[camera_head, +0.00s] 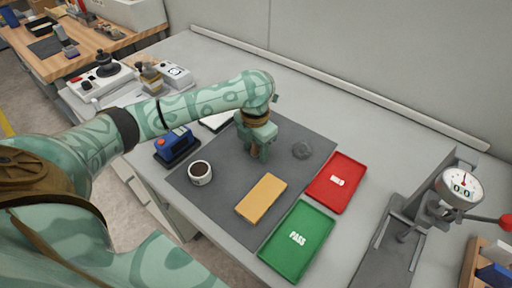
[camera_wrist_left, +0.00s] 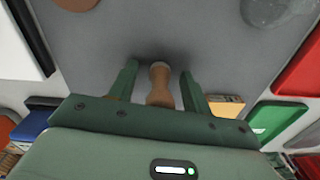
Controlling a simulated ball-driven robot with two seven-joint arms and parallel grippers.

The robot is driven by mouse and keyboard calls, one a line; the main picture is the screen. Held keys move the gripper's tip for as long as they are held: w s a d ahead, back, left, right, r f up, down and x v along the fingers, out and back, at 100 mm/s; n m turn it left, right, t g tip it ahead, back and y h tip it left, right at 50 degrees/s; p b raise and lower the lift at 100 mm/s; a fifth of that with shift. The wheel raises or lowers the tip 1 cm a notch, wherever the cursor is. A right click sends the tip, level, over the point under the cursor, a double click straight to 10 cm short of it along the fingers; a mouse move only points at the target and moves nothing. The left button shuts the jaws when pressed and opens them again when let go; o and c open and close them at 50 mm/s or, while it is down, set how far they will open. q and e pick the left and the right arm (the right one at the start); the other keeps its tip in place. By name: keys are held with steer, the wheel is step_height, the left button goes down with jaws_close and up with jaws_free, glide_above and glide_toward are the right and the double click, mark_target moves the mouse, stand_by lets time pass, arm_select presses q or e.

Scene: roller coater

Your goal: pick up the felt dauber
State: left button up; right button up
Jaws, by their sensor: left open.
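The felt dauber (camera_wrist_left: 160,88), a small tan wooden piece with a rounded pale end, shows in the left wrist view. It stands between the two fingers of my left gripper (camera_wrist_left: 158,72), with a gap on each side. In the head view my left gripper (camera_head: 260,154) points down over the grey mat, fingers low near its surface. There the gripper and arm hide the dauber. My right gripper is not in view.
The grey mat (camera_head: 225,197) also holds a dark-filled cup (camera_head: 200,173), a yellow block (camera_head: 261,198) and a clear disc (camera_head: 302,150). A red tray (camera_head: 337,182) and green tray (camera_head: 298,240) lie to the right. A gauge stand (camera_head: 459,187) is far right.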

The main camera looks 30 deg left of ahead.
arm_select(q)
steer(key=shift+r, duration=0.1)
jaws_close()
steer(key=shift+r, duration=0.1)
